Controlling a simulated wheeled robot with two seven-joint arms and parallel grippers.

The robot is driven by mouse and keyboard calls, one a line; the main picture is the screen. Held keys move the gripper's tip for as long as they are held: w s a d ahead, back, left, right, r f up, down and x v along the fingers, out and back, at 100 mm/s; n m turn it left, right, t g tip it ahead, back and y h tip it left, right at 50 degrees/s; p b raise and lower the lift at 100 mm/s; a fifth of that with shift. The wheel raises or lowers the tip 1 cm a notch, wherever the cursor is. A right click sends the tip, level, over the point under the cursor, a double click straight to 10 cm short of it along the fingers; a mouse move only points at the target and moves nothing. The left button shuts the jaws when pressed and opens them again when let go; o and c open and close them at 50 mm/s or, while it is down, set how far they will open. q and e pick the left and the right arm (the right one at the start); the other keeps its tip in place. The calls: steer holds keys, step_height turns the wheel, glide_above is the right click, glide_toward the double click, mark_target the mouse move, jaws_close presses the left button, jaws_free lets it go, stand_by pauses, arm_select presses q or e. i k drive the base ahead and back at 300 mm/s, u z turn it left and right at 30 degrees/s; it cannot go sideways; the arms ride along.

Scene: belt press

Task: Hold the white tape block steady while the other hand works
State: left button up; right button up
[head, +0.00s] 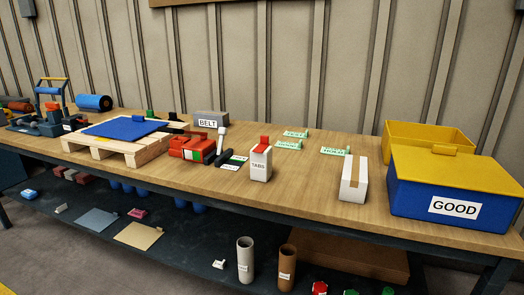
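The blue GOOD bin (415,195) with a yellow lid stands right of the block, a yellow bin (400,135) behind. Bare bench lies between TABS box and block.

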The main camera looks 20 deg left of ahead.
mark_target(264, 140)
steer(key=u, duration=2.55)
steer(key=i, duration=2.65)
steer(key=z, duration=3.65)
